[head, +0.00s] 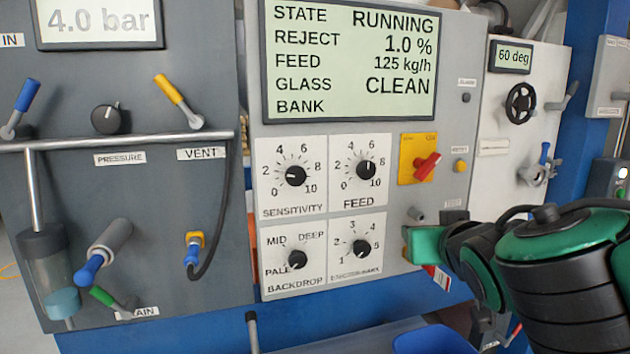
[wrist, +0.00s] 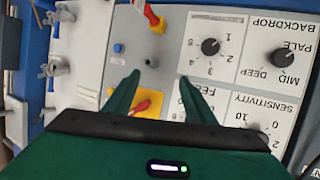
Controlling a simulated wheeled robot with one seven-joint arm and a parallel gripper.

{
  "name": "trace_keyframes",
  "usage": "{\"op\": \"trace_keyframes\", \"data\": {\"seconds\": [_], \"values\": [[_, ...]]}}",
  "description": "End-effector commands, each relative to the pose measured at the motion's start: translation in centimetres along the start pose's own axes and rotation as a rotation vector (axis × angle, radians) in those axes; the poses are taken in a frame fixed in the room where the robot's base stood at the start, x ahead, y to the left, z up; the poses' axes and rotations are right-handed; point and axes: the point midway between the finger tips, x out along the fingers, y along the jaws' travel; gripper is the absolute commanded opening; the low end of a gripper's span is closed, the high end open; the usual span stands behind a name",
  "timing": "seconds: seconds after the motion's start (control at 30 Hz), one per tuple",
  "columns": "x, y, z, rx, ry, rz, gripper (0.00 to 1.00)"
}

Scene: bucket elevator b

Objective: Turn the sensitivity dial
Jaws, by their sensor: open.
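The sensitivity dial (head: 296,176) is a round black knob on a white plate, with a scale from 0 to 10. Its light mark points left, close to the 2. In the wrist view, where the panel appears upside down, the dial (wrist: 256,128) is at the lower right, partly hidden by my gripper's body. My gripper (head: 424,244) is at the right of the panel in the head view, below the red switch and right of the dial. In the wrist view my gripper (wrist: 160,78) has its green fingers spread with nothing between them.
The feed dial (head: 366,170), backdrop dial (head: 298,260) and another numbered dial (head: 362,248) surround it closely. A red switch on a yellow plate (head: 407,172) and small buttons lie to the right. A display (head: 350,62) is above. A black hose (head: 225,235) hangs at the left.

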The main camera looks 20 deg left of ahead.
Motion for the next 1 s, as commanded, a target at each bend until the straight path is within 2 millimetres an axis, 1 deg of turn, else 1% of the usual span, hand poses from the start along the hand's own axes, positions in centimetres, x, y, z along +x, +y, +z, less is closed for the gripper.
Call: {"op": "trace_keyframes", "data": {"seconds": [0.03, 0.07, 0.1, 0.2, 0.3, 0.4, 0.47, 0.53, 0.67, 1.0], "values": [[-1.1, -4.2, -1.5, -0.014, 0.066, -0.076, 0.50], [-1.8, -6.3, -2.3, -0.017, 0.105, -0.115, 0.50], [-2.9, -8.8, -3.3, -0.020, 0.152, -0.163, 0.50], [-5.6, -13.9, -5.2, -0.019, 0.247, -0.266, 0.50], [-7.8, -17.1, -6.3, -0.015, 0.308, -0.336, 0.50], [-8.9, -18.7, -6.8, -0.011, 0.339, -0.373, 0.50], [-9.0, -19.2, -7.0, -0.010, 0.346, -0.381, 0.50], [-8.6, -19.4, -7.2, -0.009, 0.348, -0.383, 0.50], [-7.0, -20.0, -7.8, -0.008, 0.346, -0.381, 0.50], [-1.9, -22.0, -9.7, -0.010, 0.347, -0.379, 0.50]]}}
